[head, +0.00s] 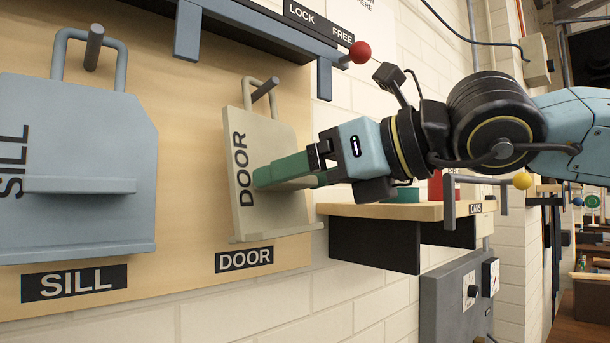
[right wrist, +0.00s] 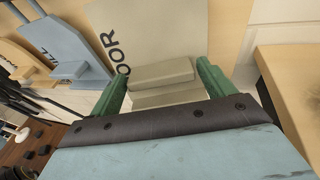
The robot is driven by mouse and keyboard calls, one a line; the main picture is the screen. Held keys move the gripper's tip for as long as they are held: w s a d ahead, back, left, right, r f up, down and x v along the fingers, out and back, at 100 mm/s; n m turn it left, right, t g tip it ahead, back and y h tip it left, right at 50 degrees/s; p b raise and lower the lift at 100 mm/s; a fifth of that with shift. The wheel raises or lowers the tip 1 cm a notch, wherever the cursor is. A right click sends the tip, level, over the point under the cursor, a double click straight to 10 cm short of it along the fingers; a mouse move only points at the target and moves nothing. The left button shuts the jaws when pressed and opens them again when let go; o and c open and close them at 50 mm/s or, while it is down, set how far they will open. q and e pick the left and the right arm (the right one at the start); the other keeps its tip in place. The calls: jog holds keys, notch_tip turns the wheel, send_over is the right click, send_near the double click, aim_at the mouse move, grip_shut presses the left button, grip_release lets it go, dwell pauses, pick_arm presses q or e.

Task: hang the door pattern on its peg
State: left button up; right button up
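The door pattern (head: 275,210) is a cream plate marked DOOR, with a loop handle on top and a ledge on its face. In the head view it is against the wooden board above the DOOR label, and the peg (head: 264,90) shows through its loop. My right gripper (head: 258,178) is at the front of the plate. In the right wrist view the green fingers (right wrist: 160,85) stand apart on either side of the plate's ledge (right wrist: 160,75), with a gap visible at the left finger. The pattern (right wrist: 145,28) fills the space beyond. My left gripper is not in view.
The grey-blue sill pattern (head: 75,165) hangs on its own peg at the left. A blue rail (head: 260,35) with a red-knobbed lever (head: 360,52) runs above. A wooden shelf (head: 400,211) stands to the right, under my right arm.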

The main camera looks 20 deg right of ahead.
jog(key=o, duration=0.3)
